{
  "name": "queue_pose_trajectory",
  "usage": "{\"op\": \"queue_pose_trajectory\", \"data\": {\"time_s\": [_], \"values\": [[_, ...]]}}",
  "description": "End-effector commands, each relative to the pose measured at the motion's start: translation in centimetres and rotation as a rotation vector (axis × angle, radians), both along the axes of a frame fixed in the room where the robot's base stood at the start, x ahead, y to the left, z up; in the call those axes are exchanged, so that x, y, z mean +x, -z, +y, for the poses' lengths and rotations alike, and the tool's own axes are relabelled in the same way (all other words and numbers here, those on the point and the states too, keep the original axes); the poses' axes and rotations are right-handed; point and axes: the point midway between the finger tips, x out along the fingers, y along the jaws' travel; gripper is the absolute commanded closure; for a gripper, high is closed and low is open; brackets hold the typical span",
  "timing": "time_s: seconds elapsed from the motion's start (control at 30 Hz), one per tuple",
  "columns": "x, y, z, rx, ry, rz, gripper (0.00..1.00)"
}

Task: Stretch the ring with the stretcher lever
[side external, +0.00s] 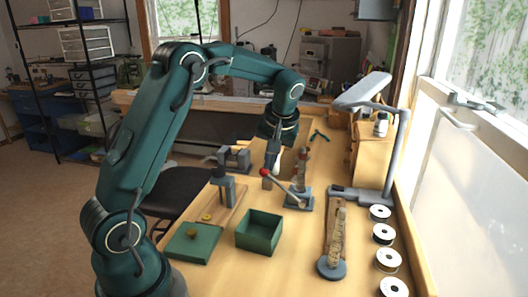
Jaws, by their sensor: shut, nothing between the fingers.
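The ring stretcher (299,203) stands mid-bench with a dark base and an upright brownish post (302,168). Its lever (283,186) slants up to the left and ends in a red knob (264,172). My gripper (274,168) points down, shut and empty, just right of the knob and close to it; I cannot tell whether they touch. A small brass ring-like piece (206,217) lies on a wooden board to the left. I cannot make out a ring on the stretcher's post.
A green open box (259,232) and a green flat block (193,241) stand at the front left. A wooden stick on a round base (331,268), white-topped discs (383,234) and a grey lamp (365,92) are on the right. A vise-like tool (235,157) stands behind.

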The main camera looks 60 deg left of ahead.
Motion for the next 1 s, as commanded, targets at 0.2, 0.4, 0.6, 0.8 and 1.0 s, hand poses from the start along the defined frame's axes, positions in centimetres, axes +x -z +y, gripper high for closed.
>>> {"op": "queue_pose_trajectory", "data": {"time_s": [0.2,0.4,0.6,0.8,1.0], "values": [[-0.3,0.3,0.3,-0.021,-0.002,-0.02,1.0],[-0.7,0.7,0.6,-0.051,-0.003,-0.047,1.0],[-1.5,1.5,1.4,-0.113,-0.007,-0.108,1.0],[-2.3,3.0,2.2,-0.193,-0.006,-0.186,1.0],[-3.0,4.4,2.9,-0.19,-0.001,-0.182,1.0]]}}
